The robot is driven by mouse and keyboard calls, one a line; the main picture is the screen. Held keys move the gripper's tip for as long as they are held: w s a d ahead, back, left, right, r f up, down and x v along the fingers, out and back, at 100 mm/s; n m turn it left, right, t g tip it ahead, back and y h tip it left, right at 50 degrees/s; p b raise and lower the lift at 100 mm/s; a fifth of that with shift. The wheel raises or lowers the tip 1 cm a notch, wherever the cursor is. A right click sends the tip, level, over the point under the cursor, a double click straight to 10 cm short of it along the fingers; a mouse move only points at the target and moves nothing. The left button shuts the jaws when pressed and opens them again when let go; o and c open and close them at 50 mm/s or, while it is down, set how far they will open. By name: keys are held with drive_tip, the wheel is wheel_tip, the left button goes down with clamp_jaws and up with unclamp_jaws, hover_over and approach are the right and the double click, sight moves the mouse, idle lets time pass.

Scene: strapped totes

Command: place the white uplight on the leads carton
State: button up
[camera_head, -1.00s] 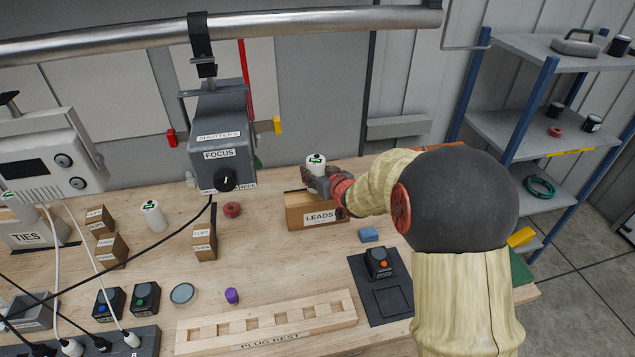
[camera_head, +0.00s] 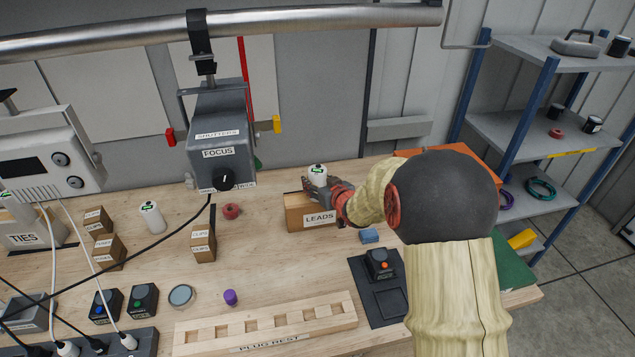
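The white uplight (camera_head: 318,172), a small white cylinder with a dark and green mark on its top, stands upright at the leads carton. My gripper (camera_head: 316,186) reaches in from the right with its grey fingers around the uplight, and looks shut on it. The leads carton (camera_head: 296,220) is a brown box with a white "LEADS" label, on the bench directly below. The fingers hide the uplight's lower part, so I cannot tell whether its base touches the carton top. My arm covers the carton's right end.
Another white cylinder (camera_head: 152,217) stands at the left of the bench. A red ring (camera_head: 231,211) and a clips box (camera_head: 203,243) are left of the carton; a blue block (camera_head: 369,236) is right of it. The grey focus lamp (camera_head: 219,150) hangs at the upper left.

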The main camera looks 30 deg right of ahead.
drive_tip(key=shift+o, duration=1.3)
drive_tip(key=shift+r, duration=0.1)
drive_tip(key=shift+r, duration=0.15)
drive_tip(key=s+a+r+g+h+p, duration=0.1)
drive_tip(key=s+a+r+g, duration=0.15)
drive_tip(key=s+r, duration=0.55)
drive_tip(key=s+a+r+g+h+p, duration=0.1)
drive_tip(key=s+a+r, duration=0.3)
drive_tip(key=s, duration=0.6)
drive_tip(key=s+a+r+g+y, duration=0.1)
drive_tip(key=s+a+r+g, duration=0.1)
drive_tip(key=s+a, duration=0.4)
drive_tip(key=s+a+r+n+g+y, duration=0.1)
drive_tip(key=s+a, duration=0.6)
drive_tip(key=s, duration=0.7)
drive_tip(key=shift+r+g+y, duration=0.35)
drive_tip(key=shift+g+y, duration=0.25)
drive_tip(key=shift+g, duration=0.05)
drive_tip(key=shift+s, duration=0.1)
